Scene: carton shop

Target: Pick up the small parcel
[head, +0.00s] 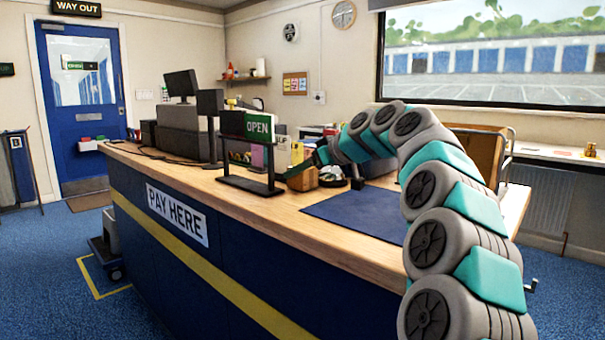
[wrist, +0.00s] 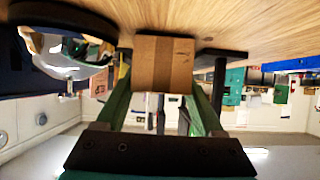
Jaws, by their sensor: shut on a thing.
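The wooden counter (head: 235,204) carries an OPEN sign stand (head: 249,183) close left of the parcel. A dark blue mat (head: 352,214) lies to the right, bare on top. A round shiny object (wrist: 68,52) stands beside the parcel in the wrist view. Monitors (head: 181,84) stand further left.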

